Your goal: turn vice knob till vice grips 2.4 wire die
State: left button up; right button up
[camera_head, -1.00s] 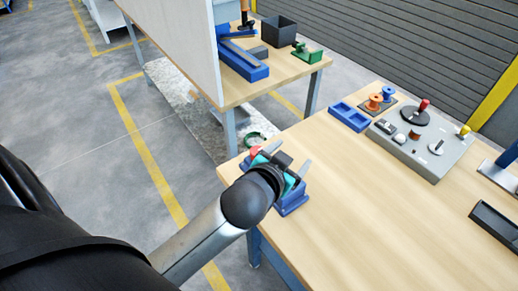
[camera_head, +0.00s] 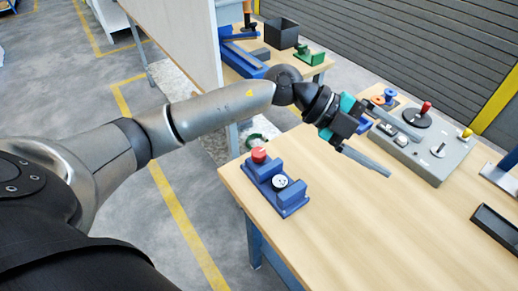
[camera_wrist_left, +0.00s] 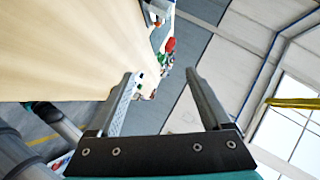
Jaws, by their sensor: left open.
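The blue vice (camera_head: 291,199) sits at the near left corner of the wooden table. Its red knob (camera_head: 258,155) is on its left end. A round white die (camera_head: 280,181) with a dark centre sits between the vice blocks; I cannot tell how tightly it is held. My left gripper (camera_head: 404,156) is open, with nothing seen between its fingers, above the table to the right of the vice and apart from it. Its two spread fingers also show in the left wrist view (camera_wrist_left: 160,75). My right gripper is not in view.
A grey panel (camera_head: 446,165) with a red-topped and a yellow-topped lever stands at the table's right. Orange and blue spools (camera_head: 389,95) are beyond my gripper. A dark tray (camera_head: 495,226) lies at the right edge. The table's front middle is clear.

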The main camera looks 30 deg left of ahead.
pick_arm(q)
jog(key=w+a+f+y, duration=0.2)
jog(key=a+f+y, duration=0.25)
jog(key=a, duration=0.35)
jog(key=n+g+y, duration=0.2)
jog(key=n+y, duration=0.3)
jog(key=y, duration=0.4)
send_near(259, 152)
jog(key=shift+m, duration=0.3)
notch_tip(259, 152, down, 9)
jog(key=shift+d, duration=0.2)
grip_shut()
